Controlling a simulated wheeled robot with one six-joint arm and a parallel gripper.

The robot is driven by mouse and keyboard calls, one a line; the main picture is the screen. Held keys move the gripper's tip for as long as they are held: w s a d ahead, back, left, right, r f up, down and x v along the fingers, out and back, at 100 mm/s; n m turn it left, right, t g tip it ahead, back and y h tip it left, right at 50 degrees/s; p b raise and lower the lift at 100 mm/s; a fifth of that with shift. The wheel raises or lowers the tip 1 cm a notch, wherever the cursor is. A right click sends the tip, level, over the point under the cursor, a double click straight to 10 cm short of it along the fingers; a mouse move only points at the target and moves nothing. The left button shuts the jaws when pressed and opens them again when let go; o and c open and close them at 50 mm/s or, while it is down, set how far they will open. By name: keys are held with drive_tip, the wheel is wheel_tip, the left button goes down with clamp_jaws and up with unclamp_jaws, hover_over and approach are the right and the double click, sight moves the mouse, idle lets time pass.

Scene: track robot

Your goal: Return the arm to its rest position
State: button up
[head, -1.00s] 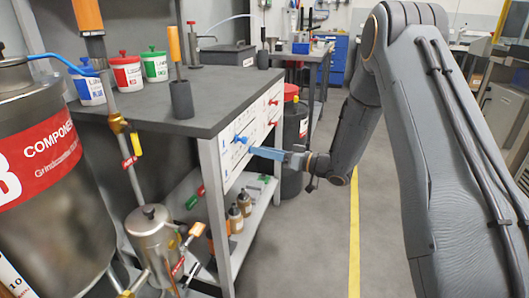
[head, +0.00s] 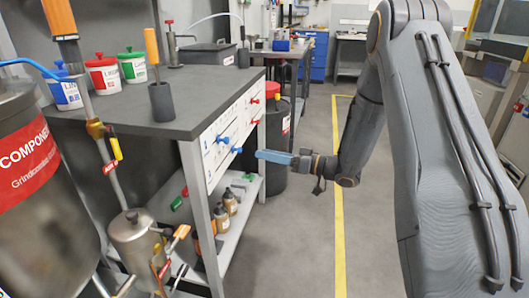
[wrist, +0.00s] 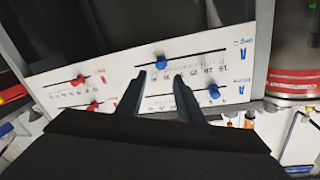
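My arm (head: 365,125) hangs on the right side of the head view, with its forearm bent down towards the bench. My gripper (head: 262,155) points left at the slider panel (head: 212,165) on the bench front, with a gap between them. In the wrist view the two dark fingers of my gripper (wrist: 160,77) are spread apart with nothing between them. The panel (wrist: 125,75) fills the middle there. It carries two blue knobs (wrist: 161,62) and two red knobs (wrist: 78,83) on slots. The fingertips overlap the panel near the upper blue knob in that view.
A large metal tank (head: 35,170) stands at the left. A dark drum with a red lid (head: 275,140) stands beyond the gripper. Grey floor with a yellow line (head: 338,220) is open below the arm.

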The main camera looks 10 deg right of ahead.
drive_tip(key=w+a+r+m+t+h, duration=0.1)
drive_tip(key=w+a+r+t+h, duration=0.1)
drive_tip(key=w+r+h, duration=0.35)
drive_tip(key=s+d+m+g+h, duration=0.1)
drive_tip(key=s+d+m+h, duration=0.1)
drive_tip(key=s+h, duration=0.45)
drive_tip(key=s+a+r+m+g+h, duration=0.2)
drive_tip(key=s+g, duration=0.8)
drive_tip(key=s, duration=2.9)
drive_tip(key=d+r+m+h+p, duration=0.1)
drive_tip(key=d+r+p, duration=0.7)
drive_tip(key=p, duration=1.3)
drive_tip(key=shift+w+r+m, duration=0.35)
drive_tip(key=shift+r+m, duration=0.35)
drive_tip(key=shift+r, duration=1.25)
